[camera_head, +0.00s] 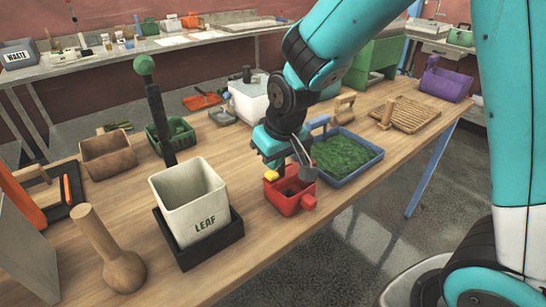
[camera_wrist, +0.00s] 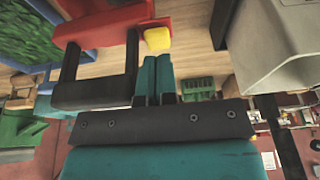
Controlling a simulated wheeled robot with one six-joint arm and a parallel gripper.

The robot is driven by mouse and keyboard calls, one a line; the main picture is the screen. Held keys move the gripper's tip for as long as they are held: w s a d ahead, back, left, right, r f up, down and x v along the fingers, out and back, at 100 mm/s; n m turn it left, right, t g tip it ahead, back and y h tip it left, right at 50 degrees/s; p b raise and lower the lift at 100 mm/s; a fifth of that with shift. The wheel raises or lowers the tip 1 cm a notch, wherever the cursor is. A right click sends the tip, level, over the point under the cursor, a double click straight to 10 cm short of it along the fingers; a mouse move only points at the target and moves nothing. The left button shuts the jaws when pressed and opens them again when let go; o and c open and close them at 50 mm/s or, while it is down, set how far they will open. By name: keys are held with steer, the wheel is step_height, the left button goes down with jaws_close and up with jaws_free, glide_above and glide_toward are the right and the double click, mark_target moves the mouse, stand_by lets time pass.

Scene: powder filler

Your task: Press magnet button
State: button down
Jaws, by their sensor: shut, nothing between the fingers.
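A small yellow button (camera_head: 271,175) sits on the left side of a red open-topped box (camera_head: 290,203) near the front edge of the table. In the wrist view the yellow button (camera_wrist: 157,40) is beside the red body (camera_wrist: 110,18). My gripper (camera_head: 272,160) is over the left part of the box, pointing down. In the wrist view its two teal fingers (camera_wrist: 155,58) are together and empty, with their tips right at the button. I cannot tell whether they touch it. No label on the button can be read.
A blue tray of green leaves (camera_head: 376,158) is right of the red box. A white LEAF bin (camera_head: 183,193) in a black base stands left of it, with a dark post (camera_head: 158,125) behind. A wooden pestle (camera_head: 122,265) stands at the front left.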

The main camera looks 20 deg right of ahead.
steer(key=b+v, duration=0.1)
steer(key=v, duration=1)
steer(key=shift+w+r, duration=0.25)
steer(key=shift+r, duration=0.15)
steer(key=s+a+n+g+y, duration=0.1)
steer(key=s+a+n, duration=0.1)
steer(key=s, duration=0.7)
steer(key=s+a+n+g+y, duration=0.2)
steer(key=s+a, duration=0.1)
steer(key=s, duration=0.6)
steer(key=shift+s+f, duration=0.3)
steer(key=shift+s, duration=0.1)
